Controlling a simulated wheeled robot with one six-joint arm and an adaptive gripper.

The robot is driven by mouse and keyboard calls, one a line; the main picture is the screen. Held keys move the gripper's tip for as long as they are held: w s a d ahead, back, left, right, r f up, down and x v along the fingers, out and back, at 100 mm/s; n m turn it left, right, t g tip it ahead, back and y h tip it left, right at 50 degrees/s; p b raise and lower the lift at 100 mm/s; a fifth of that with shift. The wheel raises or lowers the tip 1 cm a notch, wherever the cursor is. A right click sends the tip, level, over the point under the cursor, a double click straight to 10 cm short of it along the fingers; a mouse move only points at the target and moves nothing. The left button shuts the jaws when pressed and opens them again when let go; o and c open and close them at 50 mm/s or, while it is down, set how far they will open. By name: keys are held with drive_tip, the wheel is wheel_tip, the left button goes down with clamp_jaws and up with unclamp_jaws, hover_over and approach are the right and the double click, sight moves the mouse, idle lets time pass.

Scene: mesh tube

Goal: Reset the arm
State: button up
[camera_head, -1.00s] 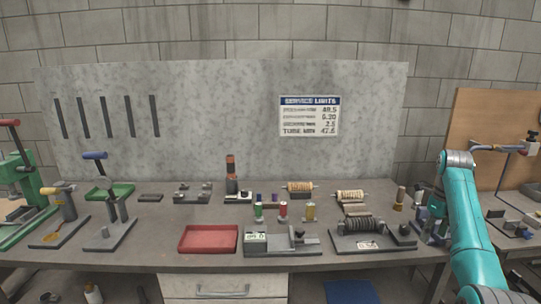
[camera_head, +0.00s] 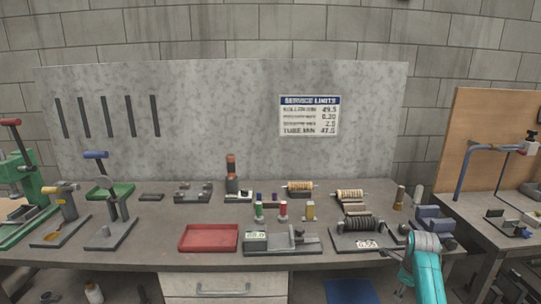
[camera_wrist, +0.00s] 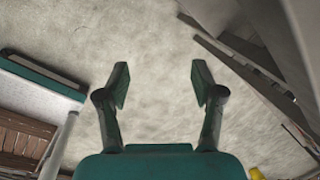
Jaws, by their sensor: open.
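My gripper (camera_wrist: 158,85) shows in the wrist view with its two fingers apart and nothing between them. Bare, pale floor lies beyond the fingertips. In the head view my teal arm (camera_head: 426,275) is low at the right front, at the front edge of the grey workbench (camera_head: 140,262). My gripper cannot be made out in the head view.
On the bench are a red tray (camera_head: 208,238), a gauge fixture (camera_head: 285,244), a dark roller block (camera_head: 362,236) and a blue-grey cradle (camera_head: 434,219) close to my arm. A second bench (camera_head: 470,214) stands at the right. The space above the main bench is clear.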

drive_tip(key=s+a+f+n+t, duration=0.25)
drive_tip(key=s+a+f, duration=0.3)
drive_tip(key=f, duration=0.35)
drive_tip(key=s+a+f+n+t, duration=0.1)
drive_tip(key=s+a+f+n, duration=0.4)
drive_tip(key=f, duration=0.5)
drive_tip(key=s+a+f+n+t, duration=0.1)
drive_tip(key=s+a+f+n, duration=0.15)
drive_tip(key=s, duration=0.65)
drive_tip(key=s+a+f+n+t, duration=0.2)
drive_tip(key=s+a+n, duration=0.15)
drive_tip(key=s, duration=0.65)
drive_tip(key=s+a+r+n+t, duration=0.1)
drive_tip(key=s+a+r+n, duration=0.15)
drive_tip(key=s, duration=0.45)
drive_tip(key=s+a+r+n+t, duration=0.1)
drive_tip(key=s+a+r+n, duration=0.1)
drive_tip(key=s+r, duration=0.3)
drive_tip(key=s+a+r+n+t, duration=0.1)
drive_tip(key=s+a+r+n, duration=0.15)
drive_tip(key=s, duration=0.55)
drive_tip(key=s+r+n+t, duration=0.1)
drive_tip(key=s+r+n, duration=0.2)
drive_tip(key=s+r, duration=0.3)
drive_tip(key=s+a+r+n+t, duration=0.1)
drive_tip(key=s+r+n, duration=0.3)
drive_tip(key=r, duration=0.9)
drive_tip(key=shift+s+r+t+y, duration=0.35)
drive_tip(key=shift+s+t, duration=0.2)
drive_tip(key=shift+s, duration=0.6)
